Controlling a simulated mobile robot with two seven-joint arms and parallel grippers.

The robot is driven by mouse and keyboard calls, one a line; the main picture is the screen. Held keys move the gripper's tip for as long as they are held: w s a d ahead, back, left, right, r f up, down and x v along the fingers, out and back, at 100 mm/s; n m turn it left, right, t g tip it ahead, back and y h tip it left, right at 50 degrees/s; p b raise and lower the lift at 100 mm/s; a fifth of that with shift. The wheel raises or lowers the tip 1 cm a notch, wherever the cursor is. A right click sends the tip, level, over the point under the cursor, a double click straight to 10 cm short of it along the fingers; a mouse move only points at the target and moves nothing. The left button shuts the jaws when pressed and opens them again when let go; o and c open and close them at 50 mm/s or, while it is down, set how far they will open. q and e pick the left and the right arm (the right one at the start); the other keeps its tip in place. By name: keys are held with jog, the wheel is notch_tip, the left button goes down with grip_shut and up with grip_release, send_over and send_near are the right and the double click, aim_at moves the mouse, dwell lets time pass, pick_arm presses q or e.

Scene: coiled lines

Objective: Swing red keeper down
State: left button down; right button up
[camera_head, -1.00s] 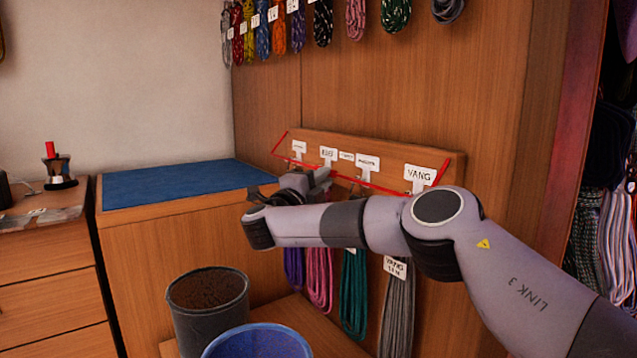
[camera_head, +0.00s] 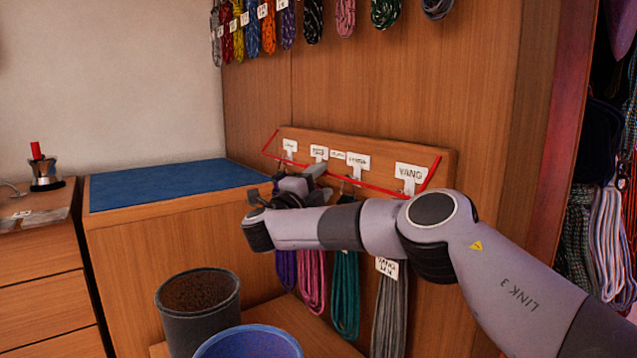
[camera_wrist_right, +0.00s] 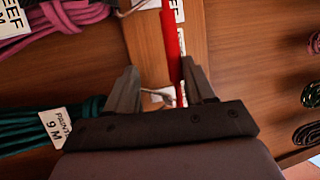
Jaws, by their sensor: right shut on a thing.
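The red keeper (camera_head: 374,187) is a thin red bar with an angled arm at each end, on the wooden board (camera_head: 385,150) on the panel. Its long bar hangs out in front of the white labels, below the board's top edge. My right gripper (camera_head: 318,172) is at the middle-left part of the bar. In the right wrist view the red keeper (camera_wrist_right: 171,45) runs between the fingertips of my right gripper (camera_wrist_right: 160,85), close to the right finger. The jaws are shut on it. My arm hides part of the board's lower edge. My left gripper is not in view.
Coiled lines, including a teal one (camera_head: 345,295) and a grey one (camera_head: 390,315), hang under the board. A dark bucket (camera_head: 198,330) and a blue bucket (camera_head: 250,345) stand below. A blue-topped cabinet (camera_head: 165,185) is at the left. More coils hang above.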

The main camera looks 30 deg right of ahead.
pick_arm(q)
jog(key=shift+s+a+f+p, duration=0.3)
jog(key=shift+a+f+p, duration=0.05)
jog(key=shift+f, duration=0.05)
pick_arm(e)
jog(key=v, duration=0.7)
jog(key=shift+a, duration=0.1)
